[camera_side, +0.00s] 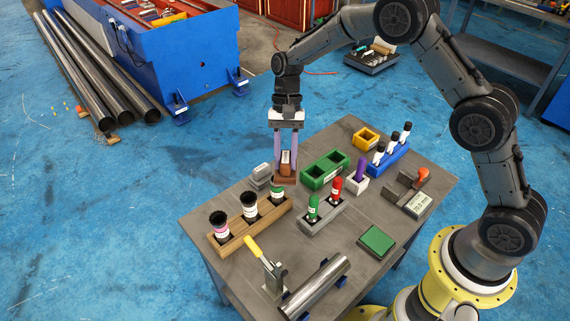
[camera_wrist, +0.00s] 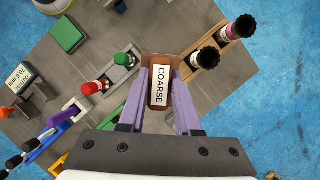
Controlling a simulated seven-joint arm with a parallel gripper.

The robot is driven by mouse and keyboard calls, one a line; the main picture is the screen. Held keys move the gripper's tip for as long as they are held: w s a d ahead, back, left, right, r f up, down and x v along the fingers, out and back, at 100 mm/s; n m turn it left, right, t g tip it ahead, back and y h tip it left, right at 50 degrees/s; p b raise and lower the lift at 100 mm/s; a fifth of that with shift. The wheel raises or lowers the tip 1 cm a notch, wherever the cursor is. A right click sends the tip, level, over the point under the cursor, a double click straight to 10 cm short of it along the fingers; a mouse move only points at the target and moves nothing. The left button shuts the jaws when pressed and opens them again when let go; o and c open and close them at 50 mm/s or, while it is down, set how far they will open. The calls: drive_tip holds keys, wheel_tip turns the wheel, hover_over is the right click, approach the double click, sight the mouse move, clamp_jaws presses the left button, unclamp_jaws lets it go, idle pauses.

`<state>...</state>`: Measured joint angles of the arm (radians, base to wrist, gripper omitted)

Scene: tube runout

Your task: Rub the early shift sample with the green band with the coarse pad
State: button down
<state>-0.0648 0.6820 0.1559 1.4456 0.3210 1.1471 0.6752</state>
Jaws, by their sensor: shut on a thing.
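My gripper (camera_side: 286,152) is shut on the coarse pad (camera_side: 286,166), a brown block. Its white label reads COARSE in the wrist view (camera_wrist: 160,86). The sample with the green band (camera_side: 278,194) stands at the right end of the wooden rack (camera_side: 238,234), dark-topped and upright. The pad is close above or behind this sample; I cannot tell whether they touch. In the wrist view the pad seems to hide that sample. Two other dark-capped samples stand in the rack, one with a pink band (camera_side: 219,228) and one mostly white (camera_side: 249,206). Shift labels are not readable.
A grey rack holds a green tube (camera_side: 313,208) and a red tube (camera_side: 335,189). A yellow-handled clamp (camera_side: 258,252) and metal pipe (camera_side: 315,288) are at the front.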

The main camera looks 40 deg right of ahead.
drive_tip(key=shift+r, duration=1.85)
